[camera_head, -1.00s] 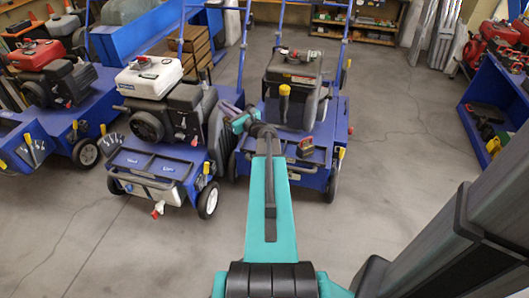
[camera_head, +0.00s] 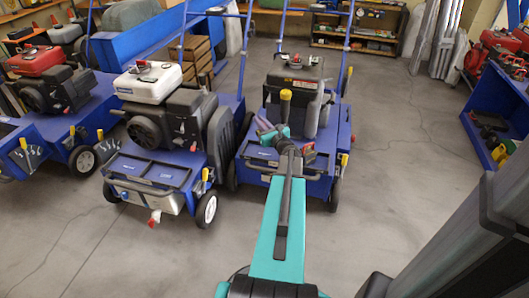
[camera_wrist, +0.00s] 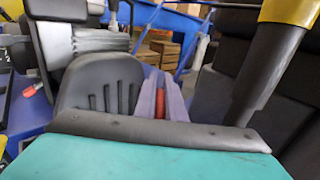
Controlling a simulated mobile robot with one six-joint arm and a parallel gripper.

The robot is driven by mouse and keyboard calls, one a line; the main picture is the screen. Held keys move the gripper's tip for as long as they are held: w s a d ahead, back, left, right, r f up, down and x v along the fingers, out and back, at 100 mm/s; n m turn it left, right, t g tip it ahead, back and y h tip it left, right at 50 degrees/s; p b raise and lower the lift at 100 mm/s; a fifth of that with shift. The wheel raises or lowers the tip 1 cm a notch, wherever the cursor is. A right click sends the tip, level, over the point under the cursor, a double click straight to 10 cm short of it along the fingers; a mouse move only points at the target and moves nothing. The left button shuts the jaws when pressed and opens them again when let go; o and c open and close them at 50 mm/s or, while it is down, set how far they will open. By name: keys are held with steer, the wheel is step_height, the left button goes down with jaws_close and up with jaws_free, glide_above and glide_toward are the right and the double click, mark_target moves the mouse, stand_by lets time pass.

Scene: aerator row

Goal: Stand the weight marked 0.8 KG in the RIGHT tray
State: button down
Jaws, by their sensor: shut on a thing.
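My gripper (camera_head: 264,128) is over the front deck of the right blue aerator (camera_head: 318,186). In the wrist view its grey-purple fingers (camera_wrist: 162,96) are closed around a narrow red thing (camera_wrist: 159,104). The rest of that thing is hidden behind the teal wrist, and no marking can be read. A small dark and red block (camera_head: 308,154) is on the right aerator's front deck, just right of my wrist. Its marking is too small to read. My arm hides part of that deck, and I cannot make out the right tray's edges.
A yellow-topped lever (camera_head: 285,95) stands close beside my gripper; it looms large in the wrist view (camera_wrist: 290,12). The middle aerator with a white-topped engine (camera_head: 148,80) is to the left. A blue shelf (camera_head: 492,128) is at right. The floor between is clear.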

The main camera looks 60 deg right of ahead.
steer(key=shift+f+b, duration=0.85)
steer(key=shift+f, duration=1.55)
steer(key=shift+f+b, duration=0.95)
steer(key=shift+f, duration=1.45)
